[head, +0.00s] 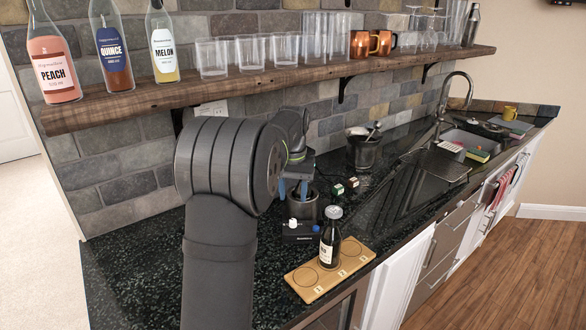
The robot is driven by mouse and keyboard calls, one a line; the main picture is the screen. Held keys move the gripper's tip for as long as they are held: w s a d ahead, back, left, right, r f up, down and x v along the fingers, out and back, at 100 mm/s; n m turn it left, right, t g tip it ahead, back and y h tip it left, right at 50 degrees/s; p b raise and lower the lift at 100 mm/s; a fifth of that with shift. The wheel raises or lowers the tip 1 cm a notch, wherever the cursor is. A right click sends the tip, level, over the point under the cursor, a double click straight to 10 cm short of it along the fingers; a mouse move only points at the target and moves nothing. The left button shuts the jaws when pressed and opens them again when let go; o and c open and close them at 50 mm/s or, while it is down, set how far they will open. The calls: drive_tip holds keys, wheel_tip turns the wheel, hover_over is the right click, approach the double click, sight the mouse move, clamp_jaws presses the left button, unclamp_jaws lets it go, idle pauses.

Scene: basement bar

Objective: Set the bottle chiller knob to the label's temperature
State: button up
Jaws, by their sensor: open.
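A dark cylindrical chiller (302,207) stands on the counter, with a small black control box (298,236) at its front. The box carries a white knob (292,224) and a blue knob or button (315,228); the settings are too small to read. The label's temperature is not legible. My gripper (293,190) is open, pointing down with blue fingertips over the chiller, above and behind the knobs. My arm hides part of the counter.
Two small cubes (337,189) lie right of the chiller, in front of a metal bucket (364,152). A wooden shelf (250,82) with bottles and glasses runs above. The sink (470,142) is farther right. Counter left of my arm is clear.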

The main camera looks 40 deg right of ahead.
wheel_tip(320, 180, up, 8)
drive_tip(key=r, duration=0.1)
hover_over(293, 220)
drive_tip(key=shift+w+d+f, duration=0.1)
drive_tip(key=shift+f, duration=0.15)
drive_tip(key=shift+f, duration=0.15)
wheel_tip(293, 220, down, 17)
drive_tip(key=shift+f, duration=0.2)
drive_tip(key=shift+r, duration=0.1)
idle(0.5)
drive_tip(key=shift+r, duration=0.1)
